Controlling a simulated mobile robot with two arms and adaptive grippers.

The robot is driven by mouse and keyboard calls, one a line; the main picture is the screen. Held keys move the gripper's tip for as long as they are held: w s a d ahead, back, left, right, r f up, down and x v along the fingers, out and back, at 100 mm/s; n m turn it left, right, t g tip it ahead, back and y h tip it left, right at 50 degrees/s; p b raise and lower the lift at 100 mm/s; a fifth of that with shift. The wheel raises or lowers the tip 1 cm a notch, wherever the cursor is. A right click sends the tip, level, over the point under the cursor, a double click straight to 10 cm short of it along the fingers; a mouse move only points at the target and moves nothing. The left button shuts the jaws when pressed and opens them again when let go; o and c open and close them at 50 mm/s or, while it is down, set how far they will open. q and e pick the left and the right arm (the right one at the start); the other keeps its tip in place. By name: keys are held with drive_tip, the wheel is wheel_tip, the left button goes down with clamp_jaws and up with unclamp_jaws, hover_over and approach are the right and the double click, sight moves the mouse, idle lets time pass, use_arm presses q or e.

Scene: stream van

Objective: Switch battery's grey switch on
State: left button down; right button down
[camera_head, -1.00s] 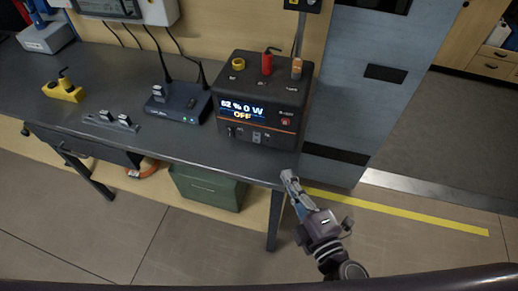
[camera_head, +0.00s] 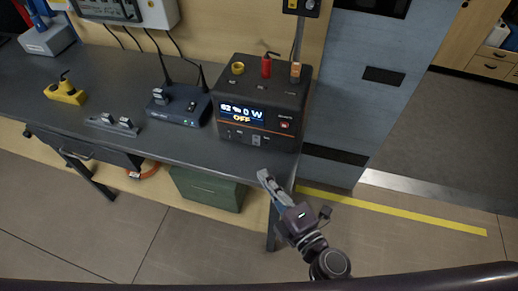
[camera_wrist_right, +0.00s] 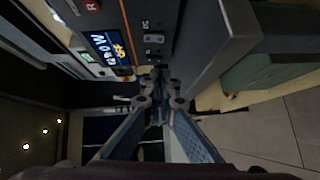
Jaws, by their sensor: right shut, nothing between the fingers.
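The battery (camera_head: 259,98) is a black box with an orange stripe, standing at the right end of the dark bench. My right gripper (camera_head: 264,176) is shut and empty, in front of and below the battery near the bench's front edge, apart from the switch. In the right wrist view its fingertips (camera_wrist_right: 158,76) point toward the battery's lower front. My left gripper is not in view.
A blue router-like box (camera_head: 180,105) with antennas stands left of the battery. A small switch strip (camera_head: 112,124) and a yellow block (camera_head: 66,93) lie farther left. The bench edge (camera_head: 200,158) runs just behind my gripper. A green crate (camera_head: 207,190) is below.

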sight(256, 140)
drive_tip(key=p+x, duration=0.1)
drive_tip(key=x, duration=0.5)
drive_tip(key=shift+w+a+r, duration=0.1)
drive_tip(key=shift+w, duration=0.25)
drive_tip(key=shift+w+d+f, duration=0.15)
drive_tip(key=shift+w+d, duration=0.1)
drive_tip(key=shift+w, duration=0.3)
drive_tip(key=shift+w+d+f, duration=0.1)
drive_tip(key=shift+w+d, duration=0.1)
drive_tip(key=shift+w, duration=0.35)
drive_tip(key=shift+w+d+f, duration=0.1)
drive_tip(key=shift+w+d, duration=0.15)
drive_tip(key=shift+w, duration=0.3)
